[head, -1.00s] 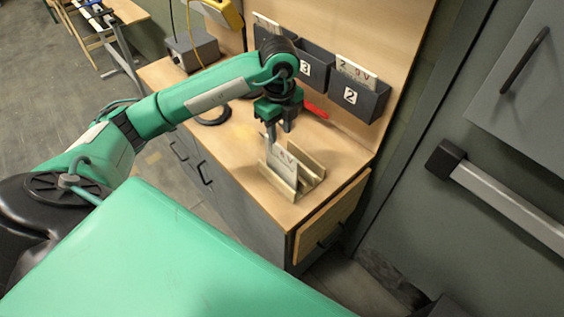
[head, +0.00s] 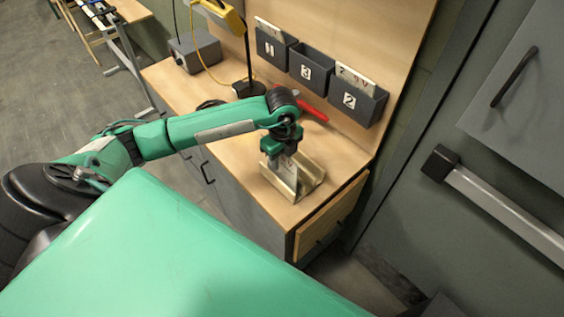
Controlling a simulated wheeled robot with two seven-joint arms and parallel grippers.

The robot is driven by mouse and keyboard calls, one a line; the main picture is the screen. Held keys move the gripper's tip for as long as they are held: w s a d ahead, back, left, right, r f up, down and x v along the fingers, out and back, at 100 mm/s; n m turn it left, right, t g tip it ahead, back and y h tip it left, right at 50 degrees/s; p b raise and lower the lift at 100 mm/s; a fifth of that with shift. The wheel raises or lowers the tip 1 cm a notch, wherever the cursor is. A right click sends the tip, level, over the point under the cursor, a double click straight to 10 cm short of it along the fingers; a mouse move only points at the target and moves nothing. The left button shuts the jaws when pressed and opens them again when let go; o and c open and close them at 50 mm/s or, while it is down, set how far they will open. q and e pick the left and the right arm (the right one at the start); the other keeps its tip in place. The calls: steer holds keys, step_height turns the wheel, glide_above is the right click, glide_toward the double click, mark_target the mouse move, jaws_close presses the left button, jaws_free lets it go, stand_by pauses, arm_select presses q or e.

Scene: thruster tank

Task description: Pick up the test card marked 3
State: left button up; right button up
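A white test card (head: 284,166) stands in a slotted wooden holder (head: 313,172) near the bench's front right corner. The card's marking is too small and covered to read. My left gripper (head: 281,152) is right above the holder, fingers down, at the card's upper edge. The gripper hides part of the card, and I cannot tell whether the fingers are closed on it. My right gripper is not in view.
A red tool (head: 314,111) lies below the bins. A yellow device (head: 224,15) and a grey box (head: 195,49) stand at the back left.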

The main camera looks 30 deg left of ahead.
arm_select(q)
jaws_close()
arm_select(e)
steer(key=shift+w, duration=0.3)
arm_select(q)
steer(key=shift+r, duration=0.1)
